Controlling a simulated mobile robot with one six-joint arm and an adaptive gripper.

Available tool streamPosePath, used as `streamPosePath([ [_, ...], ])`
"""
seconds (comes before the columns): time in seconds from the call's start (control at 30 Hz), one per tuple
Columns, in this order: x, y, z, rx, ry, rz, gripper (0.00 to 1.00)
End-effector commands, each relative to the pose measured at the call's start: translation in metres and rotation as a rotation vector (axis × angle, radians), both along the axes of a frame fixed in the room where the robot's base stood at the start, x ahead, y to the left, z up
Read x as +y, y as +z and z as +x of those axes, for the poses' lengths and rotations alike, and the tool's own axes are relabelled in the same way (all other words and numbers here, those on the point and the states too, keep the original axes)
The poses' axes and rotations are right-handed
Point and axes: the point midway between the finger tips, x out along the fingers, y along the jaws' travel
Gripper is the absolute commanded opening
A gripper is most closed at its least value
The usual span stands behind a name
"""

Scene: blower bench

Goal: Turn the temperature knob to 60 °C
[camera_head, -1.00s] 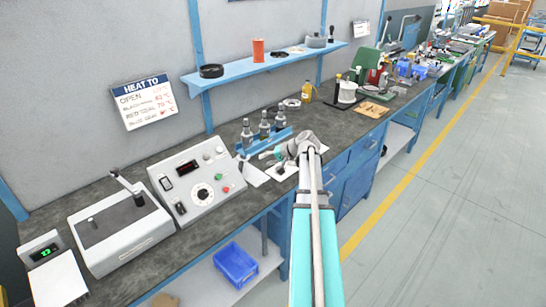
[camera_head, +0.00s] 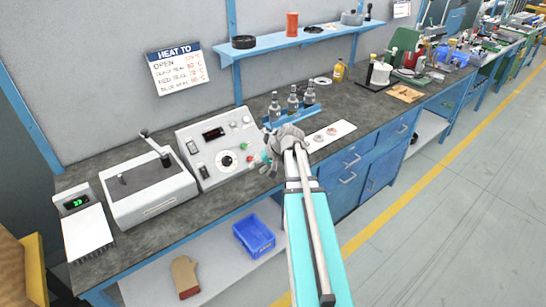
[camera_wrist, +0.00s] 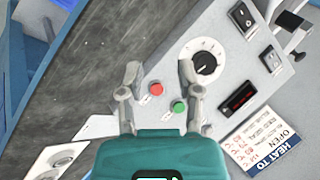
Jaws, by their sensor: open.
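The temperature knob (camera_head: 227,160) is a black dial on a white round scale, on the sloped front of a grey control box (camera_head: 205,184). In the wrist view the knob (camera_wrist: 205,63) sits just right of the right fingertip. Its pointer setting is too small to read. My gripper (camera_head: 264,158) is at the right edge of the box in the head view, to the right of the knob. In the wrist view my gripper (camera_wrist: 160,72) is open and empty, its fingers spread over the panel's edge and apart from the knob.
The box also carries a red button (camera_wrist: 155,88), a green button (camera_wrist: 180,106), a dark display (camera_head: 213,134) and switches (camera_wrist: 242,15). A heating sign (camera_head: 177,74) hangs on the wall. A lidded device (camera_head: 150,190) stands left. Bottles (camera_head: 293,101) stand behind my gripper.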

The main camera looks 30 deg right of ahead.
Motion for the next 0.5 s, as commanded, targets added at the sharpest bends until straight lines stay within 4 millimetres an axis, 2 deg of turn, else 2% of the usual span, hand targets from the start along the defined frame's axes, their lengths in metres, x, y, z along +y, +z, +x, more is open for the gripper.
streamPosePath([
  [0.03, 0.021, -0.01, -0.005, 0.022, 0.033, -0.021, 0.45],
  [0.2, 0.072, -0.032, -0.019, 0.094, 0.133, -0.105, 0.45],
  [0.5, 0.149, -0.065, -0.053, 0.207, 0.298, -0.269, 0.45],
])
